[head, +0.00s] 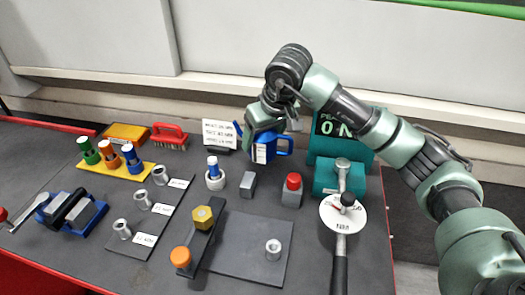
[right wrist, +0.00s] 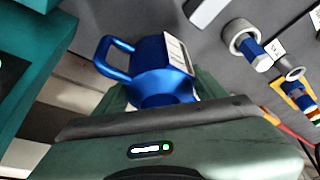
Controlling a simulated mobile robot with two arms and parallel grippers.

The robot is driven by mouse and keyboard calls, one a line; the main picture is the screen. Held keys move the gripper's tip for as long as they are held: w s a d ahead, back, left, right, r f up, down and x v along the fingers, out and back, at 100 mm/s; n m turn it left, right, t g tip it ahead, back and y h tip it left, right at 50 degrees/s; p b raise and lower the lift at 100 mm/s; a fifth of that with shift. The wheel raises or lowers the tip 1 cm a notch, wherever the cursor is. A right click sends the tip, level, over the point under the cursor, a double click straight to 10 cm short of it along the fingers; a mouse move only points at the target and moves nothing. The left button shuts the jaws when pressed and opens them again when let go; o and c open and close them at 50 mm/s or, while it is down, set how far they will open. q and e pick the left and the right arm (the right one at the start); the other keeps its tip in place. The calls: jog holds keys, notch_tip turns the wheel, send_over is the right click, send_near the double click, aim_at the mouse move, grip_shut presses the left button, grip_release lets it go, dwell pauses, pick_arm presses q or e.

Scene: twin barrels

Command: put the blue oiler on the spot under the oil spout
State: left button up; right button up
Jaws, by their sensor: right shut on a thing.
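The blue oiler (head: 283,147) is a blue vessel with a loop handle and a white label. My left gripper is not in view.
A teal box with a display (head: 328,147) stands close right of the oiler. A teal lever device (head: 325,180) with a round dial is in front of it.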

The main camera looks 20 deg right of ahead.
aim_at(262, 150)
notch_tip(262, 150, down, 3)
jog(key=shift+f, duration=0.6)
pick_arm(q)
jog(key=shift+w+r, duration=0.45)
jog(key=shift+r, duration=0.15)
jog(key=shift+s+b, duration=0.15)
jog(key=shift+b, duration=0.15)
pick_arm(e)
jog(key=o, duration=1.7)
jog(key=shift+f, duration=0.1)
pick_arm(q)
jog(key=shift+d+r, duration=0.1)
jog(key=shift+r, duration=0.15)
pick_arm(e)
jog(key=shift+o, duration=0.2)
